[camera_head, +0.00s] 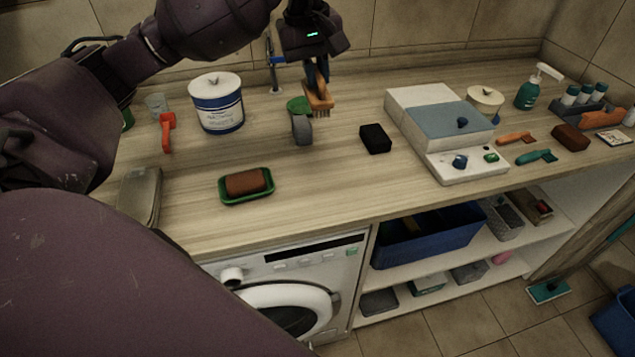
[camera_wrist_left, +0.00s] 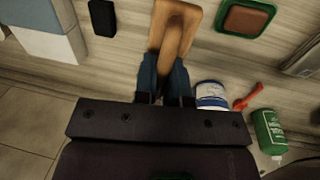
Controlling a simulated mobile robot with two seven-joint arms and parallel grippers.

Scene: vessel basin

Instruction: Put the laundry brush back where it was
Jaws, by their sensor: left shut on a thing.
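The laundry brush (camera_head: 319,99) has a wooden back and pale bristles. It hangs below my left gripper (camera_head: 316,78) above the back of the counter, bristles toward the counter. In the left wrist view the brush (camera_wrist_left: 174,27) sits between the two blue fingers of the left gripper (camera_wrist_left: 164,78), which is shut on it. In the head view the brush is just right of and above a grey and green object (camera_head: 301,121); I cannot tell whether they touch. My right gripper is not in view.
On the wooden counter (camera_head: 330,180) stand a white and blue tub (camera_head: 217,103), a red brush (camera_head: 167,131), a green soap dish (camera_head: 262,196), a black block (camera_head: 376,139) and a white and blue-grey box (camera_head: 440,115). The counter's front middle is clear.

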